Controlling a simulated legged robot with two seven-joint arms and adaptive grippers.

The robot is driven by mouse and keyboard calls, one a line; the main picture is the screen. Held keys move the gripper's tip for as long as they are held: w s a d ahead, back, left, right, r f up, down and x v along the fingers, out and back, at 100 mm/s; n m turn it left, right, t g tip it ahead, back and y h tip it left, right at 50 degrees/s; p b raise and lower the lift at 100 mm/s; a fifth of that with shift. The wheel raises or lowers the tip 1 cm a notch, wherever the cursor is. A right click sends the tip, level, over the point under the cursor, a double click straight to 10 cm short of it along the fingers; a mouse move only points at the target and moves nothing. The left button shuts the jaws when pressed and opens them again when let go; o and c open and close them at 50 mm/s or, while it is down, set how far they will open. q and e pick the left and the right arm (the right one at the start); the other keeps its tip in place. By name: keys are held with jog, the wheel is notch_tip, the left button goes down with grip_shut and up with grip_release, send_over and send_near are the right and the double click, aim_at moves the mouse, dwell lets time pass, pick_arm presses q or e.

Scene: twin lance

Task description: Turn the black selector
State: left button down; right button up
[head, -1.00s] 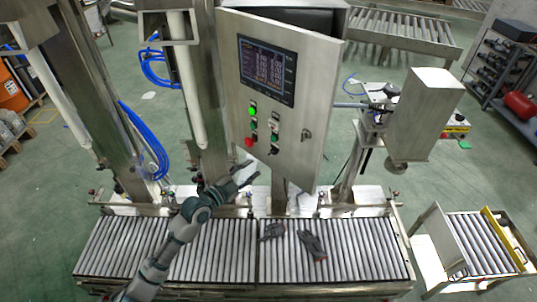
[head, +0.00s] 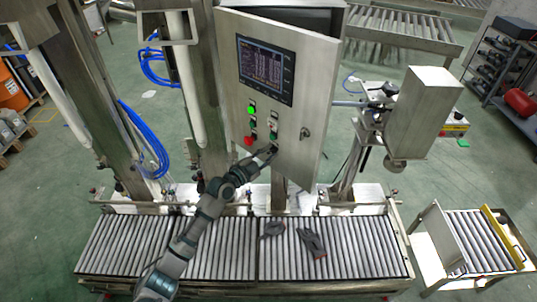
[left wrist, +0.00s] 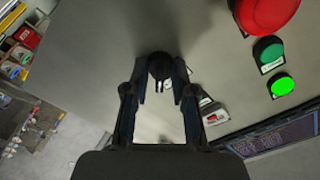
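The black selector (left wrist: 160,68) is a round dark knob on the grey metal panel, seen in the left wrist view near the middle. My left gripper (left wrist: 162,78) is at the panel with its fingers spread, one on each side of the knob. I cannot tell whether the fingertips touch it. In the head view my left gripper (head: 267,154) reaches the lower part of the control cabinet door (head: 309,95), and the selector is largely hidden there by the fingers. My right gripper is not in view.
A red button (left wrist: 268,12), a green button (left wrist: 267,50) and a lit green button (left wrist: 283,85) sit near the gripper. A screen (head: 266,70) is higher on the door. Below runs a roller conveyor (head: 215,262) with two dark glove-like items (head: 312,242) on it.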

pick_arm(q)
jog(key=shift+f, duration=0.15)
jog(key=shift+n, duration=0.3)
jog(key=n, duration=1.1)
jog(key=shift+a, duration=0.1)
jog(key=n+p, duration=0.1)
jog(key=n, duration=0.2)
jog(key=shift+f+n+p, duration=0.1)
jog(key=shift+n+p, duration=0.45)
jog(key=shift+n, duration=1.05)
